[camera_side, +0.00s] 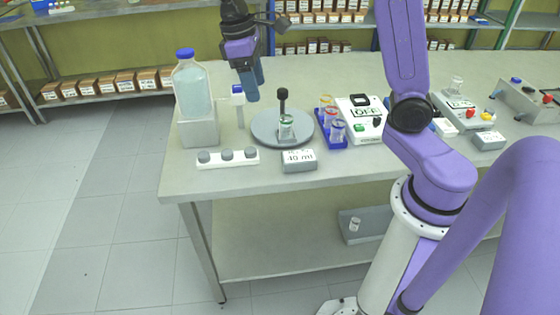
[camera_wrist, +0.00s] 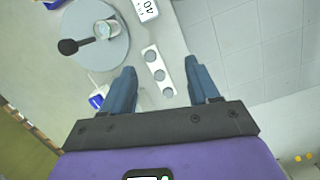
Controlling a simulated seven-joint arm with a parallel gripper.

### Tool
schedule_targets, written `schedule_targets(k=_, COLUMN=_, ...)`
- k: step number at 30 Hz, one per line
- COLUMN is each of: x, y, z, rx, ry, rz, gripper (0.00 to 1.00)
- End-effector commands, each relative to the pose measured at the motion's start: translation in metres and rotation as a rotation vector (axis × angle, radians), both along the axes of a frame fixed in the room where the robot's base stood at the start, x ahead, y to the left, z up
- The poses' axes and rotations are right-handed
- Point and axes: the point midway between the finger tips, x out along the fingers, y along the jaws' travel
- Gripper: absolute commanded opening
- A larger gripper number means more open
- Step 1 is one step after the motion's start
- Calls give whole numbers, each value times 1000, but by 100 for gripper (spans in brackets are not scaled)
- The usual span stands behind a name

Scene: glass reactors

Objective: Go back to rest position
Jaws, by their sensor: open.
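My gripper (camera_side: 255,84) hangs above the back left part of the bench, fingers pointing down. In the wrist view its two blue fingers (camera_wrist: 160,82) stand apart with nothing between them, so it is open and empty. In the side view it is above and behind the round grey plate (camera_side: 262,136), left of the dark-topped post (camera_side: 283,98). A small glass beaker with greenish contents (camera_side: 287,130) stands on the plate. The plate also shows at the upper left of the wrist view (camera_wrist: 84,22).
A blue-capped bottle (camera_side: 192,90) stands on the left, behind a white strip with three grey knobs (camera_side: 228,158). A grey display box (camera_side: 299,161) sits at the front edge. A blue rack of vials (camera_side: 331,134) and a device reading OFF (camera_side: 366,117) stand right of the plate.

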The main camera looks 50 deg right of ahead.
Motion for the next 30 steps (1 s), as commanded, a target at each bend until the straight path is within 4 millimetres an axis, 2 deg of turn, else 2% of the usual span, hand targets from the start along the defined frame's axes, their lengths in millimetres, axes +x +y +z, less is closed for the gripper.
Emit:
schedule_targets(k=1, x=-17, y=8, z=0, rx=8, ry=-12, rz=40, gripper=60)
schedule_targets(k=3, x=-40, y=17, z=-2, rx=20, ry=-29, rz=91, gripper=60)
schedule_targets(k=9, x=-107, y=32, z=-12, rx=59, ry=-72, rz=238, gripper=60)
schedule_targets(k=14, x=-161, y=32, z=-24, rx=99, ry=-99, rz=351, gripper=60)
schedule_targets(k=18, x=-205, y=24, z=-36, rx=133, ry=-118, rz=443, gripper=60)
schedule_targets(k=24, x=-242, y=12, z=-50, rx=169, ry=-134, rz=531, gripper=60)
schedule_targets(k=30, x=-253, y=8, z=-55, rx=179, ry=-136, rz=554, gripper=60)
